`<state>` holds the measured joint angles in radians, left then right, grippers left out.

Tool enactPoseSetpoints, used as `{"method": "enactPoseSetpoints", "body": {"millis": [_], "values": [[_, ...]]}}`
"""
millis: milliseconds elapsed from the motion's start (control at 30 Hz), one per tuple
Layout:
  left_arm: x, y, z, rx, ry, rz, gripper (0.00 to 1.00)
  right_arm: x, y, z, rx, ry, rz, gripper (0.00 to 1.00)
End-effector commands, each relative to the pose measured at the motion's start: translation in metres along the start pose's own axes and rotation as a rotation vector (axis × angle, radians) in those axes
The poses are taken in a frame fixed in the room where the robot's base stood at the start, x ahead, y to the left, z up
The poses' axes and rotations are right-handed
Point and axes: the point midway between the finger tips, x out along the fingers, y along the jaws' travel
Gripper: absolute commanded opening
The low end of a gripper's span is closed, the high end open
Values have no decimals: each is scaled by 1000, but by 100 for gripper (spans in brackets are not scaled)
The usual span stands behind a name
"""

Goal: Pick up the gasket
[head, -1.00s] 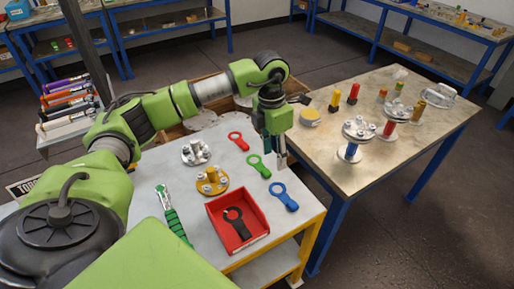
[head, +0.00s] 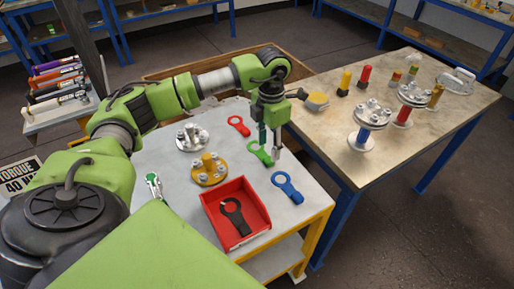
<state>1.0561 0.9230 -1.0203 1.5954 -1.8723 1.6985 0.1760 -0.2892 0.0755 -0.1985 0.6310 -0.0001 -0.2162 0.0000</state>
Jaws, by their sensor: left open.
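Several flat ring-with-tab pieces that look like gaskets are in the head view: a red one (head: 238,125), a green one (head: 258,150) and a blue one (head: 287,187) lie on the grey table (head: 300,215). A black one (head: 234,215) lies in a red tray (head: 262,222). My left gripper (head: 269,150) is open and points down at the green piece, its fingers partly covering it. I cannot tell whether the fingers touch it. Nothing shows held between them. My right gripper is not in view.
A silver flange (head: 192,138) and a gold flange (head: 209,170) stand left of the pieces. A green-handled tool (head: 153,186) lies farther left. On the wooden-topped table (head: 400,152) at right stand flanged vessels (head: 370,117) and small coloured parts.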

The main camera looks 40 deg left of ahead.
Motion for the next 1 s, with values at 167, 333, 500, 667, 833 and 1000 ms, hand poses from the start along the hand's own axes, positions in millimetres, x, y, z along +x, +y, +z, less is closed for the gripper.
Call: {"method": "enactPoseSetpoints", "body": {"millis": [167,333,500,667,833,1000], "values": [[31,-4,0,1,3,0,43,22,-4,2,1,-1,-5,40],[47,-3,0,0,1,0,43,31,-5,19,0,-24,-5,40],[46,-3,0,0,0,0,43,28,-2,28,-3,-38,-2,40],[45,-3,0,0,1,0,14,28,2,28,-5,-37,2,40],[45,-3,0,0,0,0,8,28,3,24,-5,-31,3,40],[45,-4,0,1,1,-1,8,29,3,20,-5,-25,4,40]]}}
